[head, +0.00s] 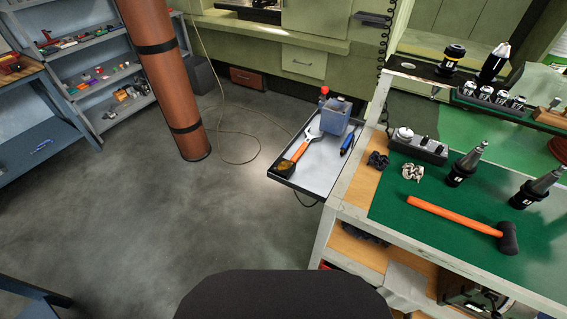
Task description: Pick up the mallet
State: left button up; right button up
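The mallet has an orange handle (447,214) and a black head (507,238). It lies flat on the green mat (395,205) on top of the tooling cart, near its front edge at the right of the head view. The handle points left and the head lies to the right. Neither of my grippers shows in the head view, and nothing is touching the mallet.
Black tool holders (461,168) stand on the mat behind the mallet, with a grey box (418,147) and small clamps (411,172) to the left.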

aim_at(506, 232)
jog(key=z, duration=1.8)
